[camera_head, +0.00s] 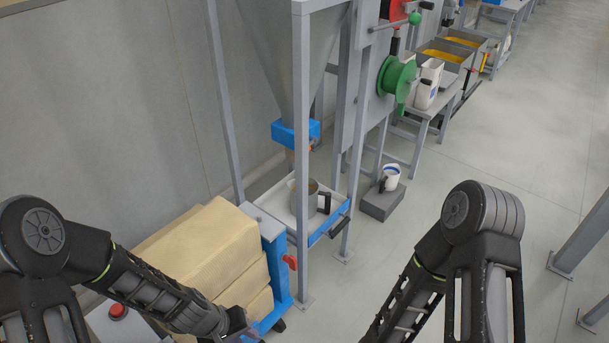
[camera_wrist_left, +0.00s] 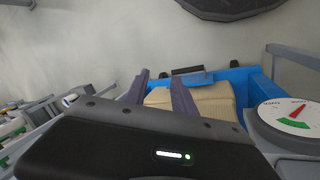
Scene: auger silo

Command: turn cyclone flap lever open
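The grey cyclone-shaped hopper (camera_head: 290,50) stands in a grey frame in the head view, with a blue collar (camera_head: 296,131) at its lower end. I cannot tell for certain which part is the flap lever. A rod lever with a green ball (camera_head: 415,18) shows on the panel at the top, well away from both arms. My left gripper (camera_head: 243,332) is low, beside the sacks.
Tan sacks (camera_head: 205,245) lie on a blue trolley (camera_head: 275,262) with a red knob (camera_head: 290,262). A pot (camera_head: 303,190) stands in a tray under the hopper. A round dial (camera_wrist_left: 297,118) is close in the left wrist view. The floor at right is mostly clear.

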